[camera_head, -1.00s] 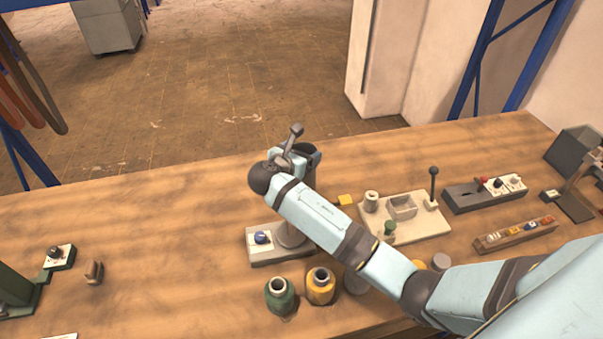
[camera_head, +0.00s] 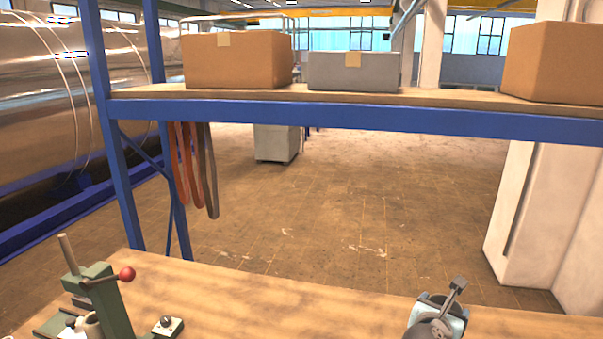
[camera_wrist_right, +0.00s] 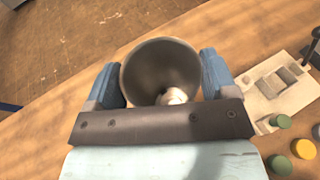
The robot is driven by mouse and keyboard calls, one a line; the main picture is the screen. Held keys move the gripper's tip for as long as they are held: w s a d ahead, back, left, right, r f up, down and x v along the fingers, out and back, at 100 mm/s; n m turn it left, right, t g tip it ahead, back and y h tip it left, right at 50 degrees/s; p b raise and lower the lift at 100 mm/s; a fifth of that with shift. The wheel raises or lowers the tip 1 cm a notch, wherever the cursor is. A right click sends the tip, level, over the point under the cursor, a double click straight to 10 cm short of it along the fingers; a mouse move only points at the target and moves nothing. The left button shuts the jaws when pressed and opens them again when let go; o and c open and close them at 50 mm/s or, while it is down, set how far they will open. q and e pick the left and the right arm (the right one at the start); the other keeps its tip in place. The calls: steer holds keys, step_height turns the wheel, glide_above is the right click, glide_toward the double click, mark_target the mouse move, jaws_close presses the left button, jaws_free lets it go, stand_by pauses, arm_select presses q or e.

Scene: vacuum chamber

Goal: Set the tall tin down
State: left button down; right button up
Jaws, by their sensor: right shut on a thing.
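The tall tin (camera_wrist_right: 160,58) is a grey, open-topped round vessel in the right wrist view. I look into its mouth, and a small pale spot shows inside near the bottom. My right gripper (camera_wrist_right: 160,80) is shut on it, with one blue finger on each side. The tin's lower part and what is under it are hidden, so I cannot tell whether it touches anything. In the head view only the top of my right gripper (camera_head: 437,308) shows at the bottom edge, and I cannot make out the tin there. My left gripper is not in view.
The wooden bench (camera_head: 270,305) has bare room left of my right gripper. A green press (camera_head: 108,300) with a red knob stands at its left. In the wrist view, a pale fixture plate (camera_wrist_right: 268,102) and green and yellow round pieces lie to the right. A blue-framed shelf (camera_head: 330,112) carries boxes.

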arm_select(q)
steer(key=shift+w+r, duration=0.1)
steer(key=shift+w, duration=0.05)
arm_select(e)
steer(key=s+a+f+n+t+y, duration=0.1)
steer(key=s+a+n+y, duration=0.2)
steer(key=s, duration=0.3)
steer(key=s+a+f+n+t+y, duration=0.1)
steer(key=s+a+n+t+y, duration=0.1)
steer(key=s+a+n+y, duration=0.2)
steer(key=shift+s+n+y, duration=0.5)
steer(key=shift+s+y, duration=0.5)
steer(key=shift+y, duration=0.1)
steer(key=shift+f, duration=0.1)
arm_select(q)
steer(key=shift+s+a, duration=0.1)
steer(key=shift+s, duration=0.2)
arm_select(e)
steer(key=shift+s, duration=0.1)
